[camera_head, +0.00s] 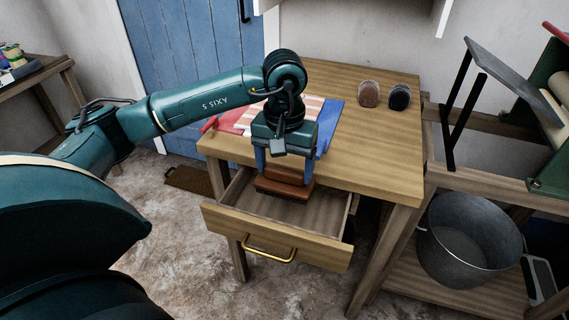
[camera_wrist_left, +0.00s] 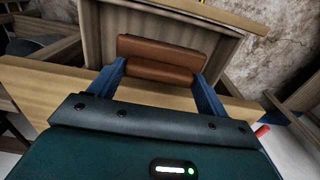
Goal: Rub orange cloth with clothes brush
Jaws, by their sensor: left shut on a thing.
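My left gripper (camera_head: 285,174) is over the pulled-out drawer, fingers pointing down. It is shut on a brown block-shaped thing, likely the clothes brush (camera_head: 287,188), at the drawer's inside. In the left wrist view the brush (camera_wrist_left: 158,70) sits between the blue fingers, with a second brown block-like part (camera_wrist_left: 170,48) beside it; I cannot tell whether they are one piece. An orange-and-white striped cloth (camera_head: 305,107) lies on the tabletop behind the gripper, partly hidden by my arm. My right gripper is not in view.
The wooden table (camera_head: 385,155) holds a red cloth (camera_head: 230,119), a blue cloth (camera_head: 328,122) and two rounded objects, one brownish (camera_head: 370,94) and one dark (camera_head: 400,97). The open drawer (camera_head: 275,237) juts forward. A metal bucket (camera_head: 468,240) stands on a low shelf at right.

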